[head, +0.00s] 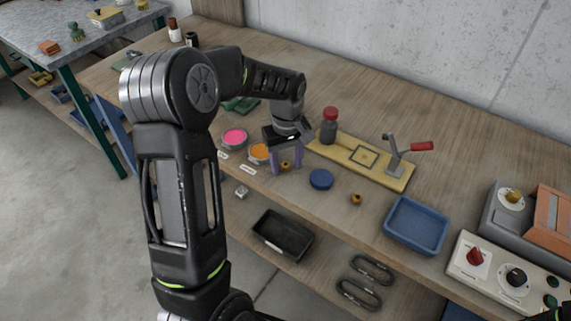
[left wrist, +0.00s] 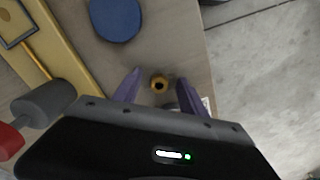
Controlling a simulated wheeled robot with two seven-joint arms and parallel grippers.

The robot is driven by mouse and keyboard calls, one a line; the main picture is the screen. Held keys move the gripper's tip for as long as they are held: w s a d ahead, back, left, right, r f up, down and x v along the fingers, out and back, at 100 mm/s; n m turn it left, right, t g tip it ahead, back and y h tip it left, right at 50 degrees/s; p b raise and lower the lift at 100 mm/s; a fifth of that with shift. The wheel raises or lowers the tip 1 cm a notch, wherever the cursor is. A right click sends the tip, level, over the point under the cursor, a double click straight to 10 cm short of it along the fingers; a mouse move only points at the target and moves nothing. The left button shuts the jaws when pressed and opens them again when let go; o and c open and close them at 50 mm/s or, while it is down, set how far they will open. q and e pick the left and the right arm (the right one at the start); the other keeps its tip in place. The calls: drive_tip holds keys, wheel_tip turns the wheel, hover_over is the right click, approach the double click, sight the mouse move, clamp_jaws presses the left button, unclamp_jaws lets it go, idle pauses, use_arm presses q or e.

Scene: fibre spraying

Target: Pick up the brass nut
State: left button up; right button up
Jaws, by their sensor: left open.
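A brass nut (head: 285,166) lies on the wooden workbench near its front edge. My left gripper (head: 287,164) is open above it, with its purple fingers pointing down on either side. In the left wrist view the nut (left wrist: 159,84) shows between the two spread fingers of the gripper (left wrist: 160,88), its dark hole facing the camera. I cannot tell whether either finger touches it. A second brass-coloured nut (head: 356,199) lies farther right on the bench, outside the jaws.
A blue disc (head: 321,179) lies just right of the gripper, also seen in the left wrist view (left wrist: 115,18). Pink (head: 234,137) and orange (head: 259,152) tubs stand left. A yellow fixture board (head: 340,152) lies behind; a blue tray (head: 417,225) sits right.

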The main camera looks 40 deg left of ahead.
idle(0.5)
use_arm(q)
clamp_jaws()
idle(0.3)
